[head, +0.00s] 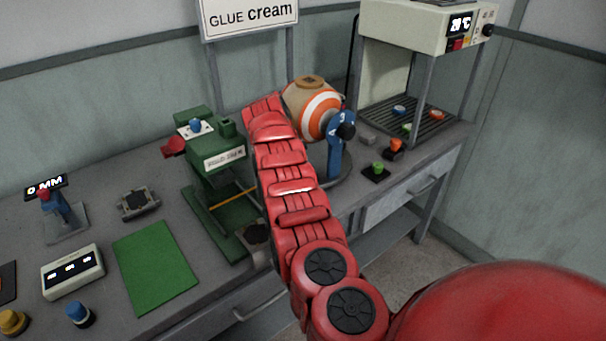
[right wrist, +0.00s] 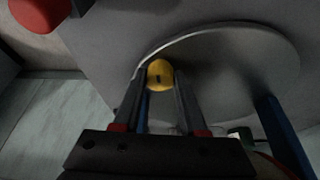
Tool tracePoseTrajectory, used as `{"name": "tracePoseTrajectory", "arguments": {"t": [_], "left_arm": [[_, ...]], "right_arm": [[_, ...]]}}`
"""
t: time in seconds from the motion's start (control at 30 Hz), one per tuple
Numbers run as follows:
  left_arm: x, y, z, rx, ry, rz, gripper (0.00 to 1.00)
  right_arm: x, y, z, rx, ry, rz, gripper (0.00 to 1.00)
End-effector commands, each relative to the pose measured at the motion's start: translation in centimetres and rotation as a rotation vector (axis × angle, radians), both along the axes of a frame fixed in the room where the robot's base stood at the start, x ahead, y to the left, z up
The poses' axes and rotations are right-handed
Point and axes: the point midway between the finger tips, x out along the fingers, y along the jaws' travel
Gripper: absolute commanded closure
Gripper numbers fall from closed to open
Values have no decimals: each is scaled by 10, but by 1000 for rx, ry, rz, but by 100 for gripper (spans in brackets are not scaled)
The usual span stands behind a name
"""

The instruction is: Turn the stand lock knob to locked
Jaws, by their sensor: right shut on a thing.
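The ball stand has a blue upright (head: 335,160) on a round grey base (head: 341,188) and holds an orange, white and tan ball (head: 318,104). In the right wrist view, the yellow lock knob (right wrist: 160,72) sits at the near edge of the round base (right wrist: 235,60), with a dark mark on its face. My right gripper (right wrist: 161,82) is shut on the knob, one finger on each side. In the head view, my red right arm hides the knob and gripper. I cannot tell the knob's lock setting. My left gripper is not in view.
A green press (head: 215,160) stands left of my arm, close to it. A dark cup (head: 256,236) is beside the forearm. Small button blocks (head: 376,171) lie right of the stand, before a heater-like machine (head: 415,25). A green mat (head: 153,264) lies at the front left.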

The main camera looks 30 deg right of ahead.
Motion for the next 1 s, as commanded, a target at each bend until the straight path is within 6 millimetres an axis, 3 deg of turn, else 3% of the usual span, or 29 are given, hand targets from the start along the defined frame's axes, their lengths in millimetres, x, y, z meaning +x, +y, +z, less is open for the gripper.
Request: {"name": "tracePoseTrajectory", "arguments": {"t": [0.43, 0.47, 0.6, 1.0], "left_arm": [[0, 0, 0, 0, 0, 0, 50], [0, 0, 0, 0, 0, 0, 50], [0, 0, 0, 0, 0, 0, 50], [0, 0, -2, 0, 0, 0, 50]], "right_arm": [[0, 1, -1, 2, 3, -3, 100], [0, 1, -1, 2, 3, -3, 55], [0, 1, -1, 2, 2, -3, 30], [0, 0, 6, 1, -1, -4, 29]]}}
